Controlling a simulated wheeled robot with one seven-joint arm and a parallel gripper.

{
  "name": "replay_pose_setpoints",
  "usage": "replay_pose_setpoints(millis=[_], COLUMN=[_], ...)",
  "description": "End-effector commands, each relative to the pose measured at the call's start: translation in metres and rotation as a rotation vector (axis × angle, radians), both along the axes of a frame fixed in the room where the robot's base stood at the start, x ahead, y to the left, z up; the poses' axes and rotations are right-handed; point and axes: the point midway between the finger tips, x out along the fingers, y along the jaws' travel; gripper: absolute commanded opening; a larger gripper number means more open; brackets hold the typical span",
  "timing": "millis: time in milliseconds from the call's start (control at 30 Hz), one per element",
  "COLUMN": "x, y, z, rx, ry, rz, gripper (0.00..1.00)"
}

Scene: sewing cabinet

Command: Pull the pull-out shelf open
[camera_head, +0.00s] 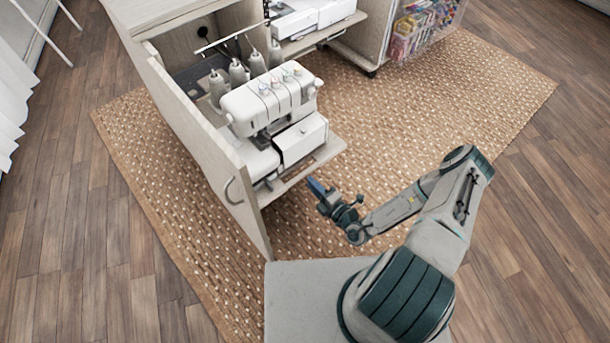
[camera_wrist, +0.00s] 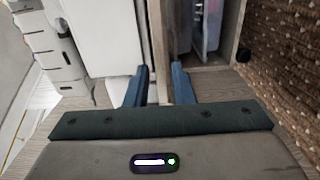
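The pull-out shelf (camera_head: 318,163) is a pale wood board that sticks out of the left cabinet compartment, with a white overlocker (camera_head: 270,102) standing on it. My gripper (camera_head: 316,187) is just in front of the shelf's front edge, at its near right side. In the wrist view, its two blue fingers (camera_wrist: 158,84) are apart. The shelf shows there as a narrow upright strip (camera_wrist: 156,48) lying between the finger directions. I cannot tell whether the fingers touch it. The shelf's rear part is hidden by the overlocker and cabinet.
An open cabinet door (camera_head: 205,140) with a curved handle (camera_head: 228,191) stands left of the shelf. Plastic boxes (camera_wrist: 208,30) sit in the compartment beside the shelf strip. Another sewing machine (camera_head: 305,18) is behind. The woven rug (camera_head: 400,115) is clear to the right.

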Motion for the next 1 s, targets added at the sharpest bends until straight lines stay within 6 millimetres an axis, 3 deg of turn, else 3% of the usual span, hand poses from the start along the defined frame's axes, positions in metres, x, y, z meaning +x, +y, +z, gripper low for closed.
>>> replay_pose_setpoints(millis=[200, 400, 1000], x=[-0.039, -0.060, -0.065], y=[-0.030, -0.045, -0.048], z=[0.001, 0.000, 0.000], rx=[0.000, -0.001, 0.000], ry=[0.003, 0.001, 0.000], rz=[-0.002, 0.000, 0.002], gripper=[0.22, 0.22, 0.22])
